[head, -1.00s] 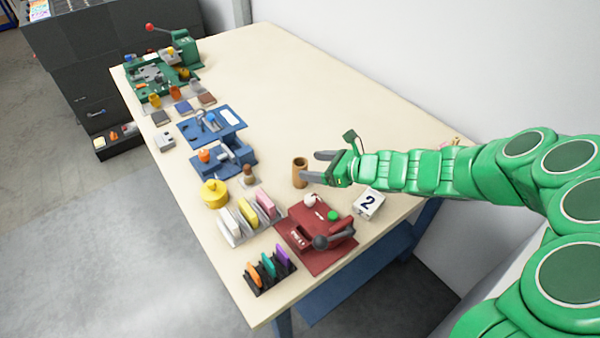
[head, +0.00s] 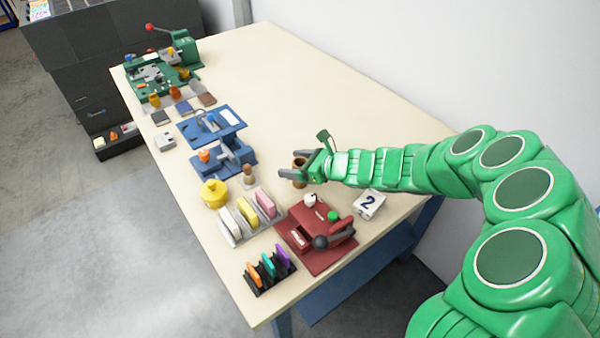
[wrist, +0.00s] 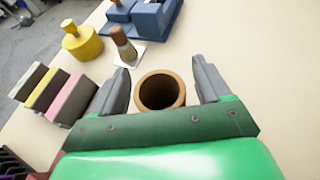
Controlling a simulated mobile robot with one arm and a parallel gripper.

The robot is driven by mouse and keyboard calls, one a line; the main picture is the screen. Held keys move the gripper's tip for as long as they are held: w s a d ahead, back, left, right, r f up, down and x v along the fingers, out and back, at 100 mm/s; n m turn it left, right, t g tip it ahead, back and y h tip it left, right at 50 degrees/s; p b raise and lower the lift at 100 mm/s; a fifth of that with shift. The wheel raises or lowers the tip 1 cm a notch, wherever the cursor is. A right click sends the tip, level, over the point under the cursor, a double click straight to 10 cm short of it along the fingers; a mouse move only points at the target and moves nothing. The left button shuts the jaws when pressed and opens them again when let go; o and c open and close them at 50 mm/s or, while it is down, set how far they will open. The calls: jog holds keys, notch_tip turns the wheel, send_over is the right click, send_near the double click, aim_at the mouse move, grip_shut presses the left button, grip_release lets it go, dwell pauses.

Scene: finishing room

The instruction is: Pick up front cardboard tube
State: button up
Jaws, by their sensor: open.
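A brown cardboard tube (wrist: 160,91) stands upright on the table. In the wrist view it sits between the two open fingers of my gripper (wrist: 160,88), with a small gap visible on each side. I look down into its open top. In the head view my gripper (head: 290,165) is at the tube (head: 299,164), and the gripper's fingers and body hide part of it. No other cardboard tube is clearly visible.
A wooden-handled stamp (wrist: 123,44) and a yellow pot (wrist: 82,43) stand beyond the tube. A rack of colored blocks (head: 234,234), a red fixture (head: 303,252) and a "2" block (head: 369,204) are nearby. The table's back right (head: 330,90) is clear.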

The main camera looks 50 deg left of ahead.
jog(key=shift+a, duration=0.1)
jog(key=c, duration=1)
